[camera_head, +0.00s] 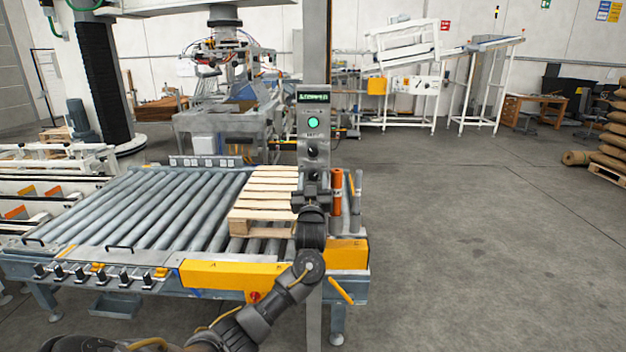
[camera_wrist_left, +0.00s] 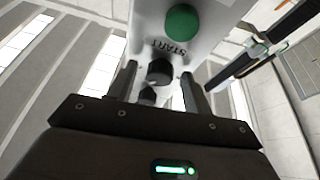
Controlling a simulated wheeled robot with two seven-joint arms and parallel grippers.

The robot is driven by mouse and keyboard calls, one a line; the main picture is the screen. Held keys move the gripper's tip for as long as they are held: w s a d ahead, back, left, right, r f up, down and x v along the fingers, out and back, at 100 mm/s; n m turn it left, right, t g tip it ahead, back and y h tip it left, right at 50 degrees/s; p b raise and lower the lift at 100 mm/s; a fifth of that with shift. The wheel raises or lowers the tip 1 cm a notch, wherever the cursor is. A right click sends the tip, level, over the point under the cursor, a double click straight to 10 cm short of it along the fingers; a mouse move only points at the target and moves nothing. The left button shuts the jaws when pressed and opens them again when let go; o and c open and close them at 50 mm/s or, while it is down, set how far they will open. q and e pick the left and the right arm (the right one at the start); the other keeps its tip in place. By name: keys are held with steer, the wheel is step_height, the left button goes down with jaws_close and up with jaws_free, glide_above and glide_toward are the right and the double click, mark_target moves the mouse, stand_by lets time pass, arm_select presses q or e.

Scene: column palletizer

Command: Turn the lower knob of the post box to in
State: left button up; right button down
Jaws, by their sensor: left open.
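The grey post box (camera_head: 314,140) stands on a post at the right end of the roller conveyor. It has a green button (camera_head: 313,123), which also shows in the left wrist view (camera_wrist_left: 182,22), and two black knobs below it. The upper knob (camera_head: 313,150) shows clearly in the left wrist view (camera_wrist_left: 159,71). The lower knob (camera_wrist_left: 147,96) is partly hidden by the gripper body. My left gripper (camera_wrist_left: 158,88) is open, its fingers on either side of the knob area. I cannot tell whether they touch a knob. The knobs' exact settings are unreadable. My right gripper is not in view.
A wooden pallet (camera_head: 265,200) lies on the conveyor rollers (camera_head: 160,205), left of my gripper. An orange cylinder (camera_head: 337,192) stands close right of the post. Yellow guards (camera_head: 235,275) line the conveyor front. The floor at right (camera_head: 480,240) is clear.

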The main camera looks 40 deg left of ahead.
arm_select(q)
steer(key=shift+c, duration=0.2)
